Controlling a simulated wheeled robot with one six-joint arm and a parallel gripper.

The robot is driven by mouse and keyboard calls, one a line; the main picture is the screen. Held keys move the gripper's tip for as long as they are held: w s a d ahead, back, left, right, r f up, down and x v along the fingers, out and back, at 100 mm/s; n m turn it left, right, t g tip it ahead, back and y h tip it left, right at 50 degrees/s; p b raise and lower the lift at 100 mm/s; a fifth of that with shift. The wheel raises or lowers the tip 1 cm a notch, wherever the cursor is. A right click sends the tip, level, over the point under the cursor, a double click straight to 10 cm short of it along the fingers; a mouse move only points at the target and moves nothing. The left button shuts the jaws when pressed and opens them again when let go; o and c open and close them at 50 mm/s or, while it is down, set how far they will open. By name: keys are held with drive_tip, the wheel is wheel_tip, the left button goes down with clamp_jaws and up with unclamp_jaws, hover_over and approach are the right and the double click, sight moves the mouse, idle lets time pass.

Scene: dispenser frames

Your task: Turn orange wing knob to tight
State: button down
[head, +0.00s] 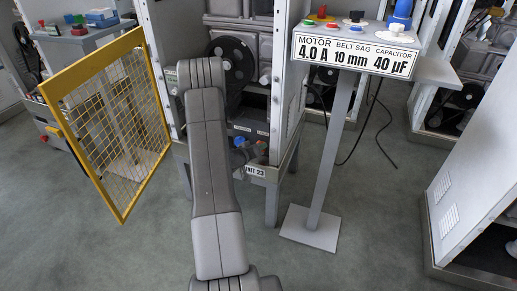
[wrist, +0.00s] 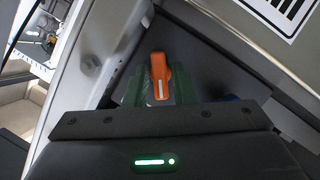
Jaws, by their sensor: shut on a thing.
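The orange wing knob (wrist: 162,80) shows in the wrist view as an upright orange bar with a white line along it. My gripper (wrist: 152,86) has its green fingers on either side of the knob and is shut on it. The knob's base and any tight mark are hidden behind the gripper. In the head view my grey arm reaches into the open dispenser frame (head: 284,100), and the arm hides the knob and the gripper there.
A yellow mesh door (head: 105,125) stands open at the left of the frame. A post-mounted panel (head: 355,55) with buttons and a sign stands at the right, on a flat foot (head: 311,228). A cabinet (head: 470,180) stands farther right. Grey floor between them is clear.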

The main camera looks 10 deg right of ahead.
drive_tip(key=shift+f+m+t+y+b, duration=0.15)
drive_tip(key=shift+m+t+y+b, duration=0.25)
drive_tip(key=shift+m+y+b, duration=0.65)
drive_tip(key=shift+s+d+m+y+b, duration=0.1)
drive_tip(key=shift+m+y+b, duration=0.15)
drive_tip(key=shift+m+b, duration=0.75)
drive_tip(key=shift+m+t+y+b, duration=0.3)
drive_tip(key=shift+m+t+b, duration=0.1)
drive_tip(key=shift+b, duration=0.45)
drive_tip(key=shift+r, duration=0.2)
drive_tip(key=c, duration=1.4)
unclamp_jaws()
drive_tip(key=shift+c, duration=0.2)
drive_tip(key=p+v, duration=0.3)
drive_tip(key=v, duration=1)
drive_tip(key=shift+s+r, duration=0.2)
drive_tip(key=shift+s, duration=0.15)
drive_tip(key=shift+w, duration=0.1)
